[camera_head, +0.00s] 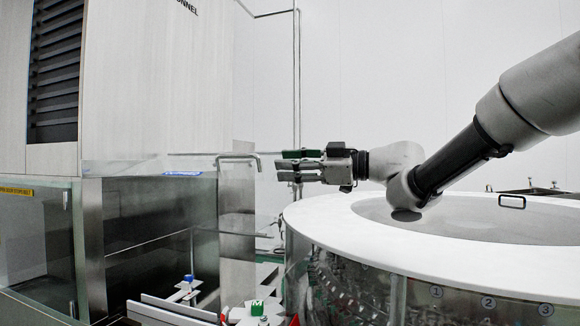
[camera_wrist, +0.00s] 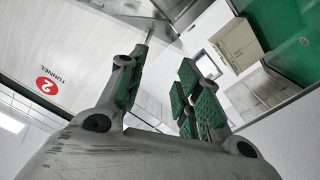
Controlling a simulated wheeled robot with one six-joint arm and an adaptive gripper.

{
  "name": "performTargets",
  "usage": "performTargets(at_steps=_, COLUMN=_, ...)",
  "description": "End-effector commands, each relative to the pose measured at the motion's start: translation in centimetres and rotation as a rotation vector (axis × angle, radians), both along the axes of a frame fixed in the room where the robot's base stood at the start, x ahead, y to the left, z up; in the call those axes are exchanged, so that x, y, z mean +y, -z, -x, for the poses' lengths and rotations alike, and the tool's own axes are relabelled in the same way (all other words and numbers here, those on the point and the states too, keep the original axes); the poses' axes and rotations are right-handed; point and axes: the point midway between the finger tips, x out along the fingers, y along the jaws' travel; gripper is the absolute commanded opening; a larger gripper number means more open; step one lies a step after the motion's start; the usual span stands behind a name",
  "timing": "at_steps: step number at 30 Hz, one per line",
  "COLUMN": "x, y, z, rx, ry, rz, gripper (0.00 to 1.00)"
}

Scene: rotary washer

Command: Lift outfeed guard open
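The outfeed guard appears to be the clear panel with a blue label (camera_head: 182,173) on the tunnel machine's right side in the head view. A bent metal handle (camera_head: 238,157) sticks out at its right end. My gripper (camera_head: 284,165) is to the right of this handle at about the same height, pointing left, with a gap between them. In the wrist view my gripper (camera_wrist: 162,66) is open, its green-padded fingers apart with nothing between them. I cannot tell the handle clearly in the wrist view.
A round drum with a white rim (camera_head: 440,232) stands below my arm. The tunnel cabinet (camera_head: 150,80) fills the left. A low conveyor (camera_head: 175,308) with blue and green knobs lies between them. A thin vertical pipe (camera_head: 297,80) stands behind my gripper.

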Motion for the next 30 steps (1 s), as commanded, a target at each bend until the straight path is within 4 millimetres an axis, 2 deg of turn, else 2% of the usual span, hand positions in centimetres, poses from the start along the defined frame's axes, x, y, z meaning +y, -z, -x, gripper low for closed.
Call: performTargets(at_steps=30, x=-7.3, y=0.0, z=2.5, rx=-0.001, ry=0.002, rz=0.000, gripper=0.34)
